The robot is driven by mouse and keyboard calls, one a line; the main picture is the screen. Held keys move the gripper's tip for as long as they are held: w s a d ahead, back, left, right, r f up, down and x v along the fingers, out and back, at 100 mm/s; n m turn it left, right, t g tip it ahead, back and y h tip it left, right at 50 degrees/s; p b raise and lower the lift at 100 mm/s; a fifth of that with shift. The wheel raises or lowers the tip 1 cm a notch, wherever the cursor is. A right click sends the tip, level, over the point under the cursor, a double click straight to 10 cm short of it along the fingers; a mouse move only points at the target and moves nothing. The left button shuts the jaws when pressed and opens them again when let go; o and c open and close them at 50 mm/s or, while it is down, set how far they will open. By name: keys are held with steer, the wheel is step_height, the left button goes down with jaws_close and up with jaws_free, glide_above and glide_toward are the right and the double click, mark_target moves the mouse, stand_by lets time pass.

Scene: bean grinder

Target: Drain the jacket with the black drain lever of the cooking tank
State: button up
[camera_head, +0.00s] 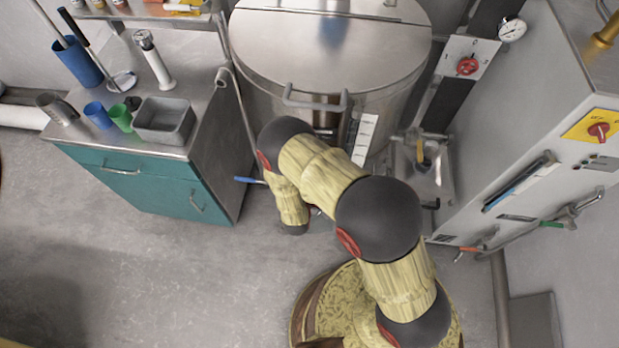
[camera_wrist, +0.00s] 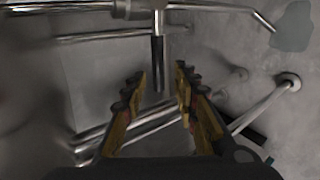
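The steel cooking tank (camera_head: 325,48) stands at the top centre of the head view, its lid closed. In the wrist view, a lever with a black grip (camera_wrist: 158,62) points down from a metal pipe (camera_wrist: 85,7). My gripper (camera_wrist: 160,78) is open, with one finger on each side of the lever's lower end in the picture. I see gaps on both sides and no contact; whether the grip is within the fingers' depth is unclear. In the head view my arm hides the gripper. A small black handle (camera_head: 431,204) shows right of my arm there; I cannot tell whether it is the same lever.
More pipes (camera_wrist: 150,122) run close to my fingers in the wrist view. A blue-handled lever (camera_head: 248,180) sticks out left of my arm. A grey cabinet (camera_head: 515,130) stands right, a teal-fronted counter (camera_head: 150,182) left. The floor (camera_head: 150,265) at lower left is clear.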

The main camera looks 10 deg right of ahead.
steer(key=v, duration=0.8)
steer(key=shift+s+r, duration=0.15)
steer(key=shift+s, duration=0.15)
steer(key=shift+a, duration=0.1)
